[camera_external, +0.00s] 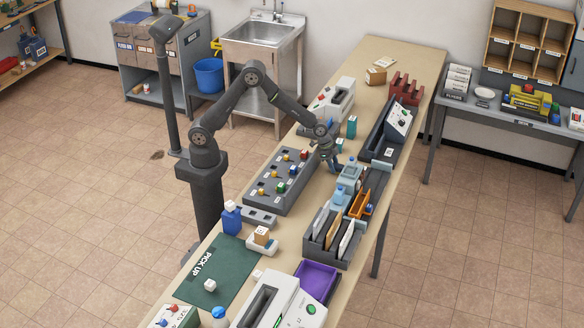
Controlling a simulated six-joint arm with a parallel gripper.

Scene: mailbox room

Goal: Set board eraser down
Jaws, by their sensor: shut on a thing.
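My gripper (335,165) hangs over the middle of the long table, just right of a grey panel with coloured knobs. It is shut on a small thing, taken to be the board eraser. The fingers and the small picture size hide most of it, so its shape and colour cannot be made out. Whether it touches the surface below cannot be told. Light-blue pieces (349,171) stand close to the right of the fingertips.
The knob panel (268,190) lies left of my gripper. A dark sorter with upright envelopes (333,235) and an orange holder (360,204) stand in front. A dark machine (388,130) is behind right. A green pick-up mat (222,275) and purple tray (318,280) lie nearer. The table's far end is clearer.

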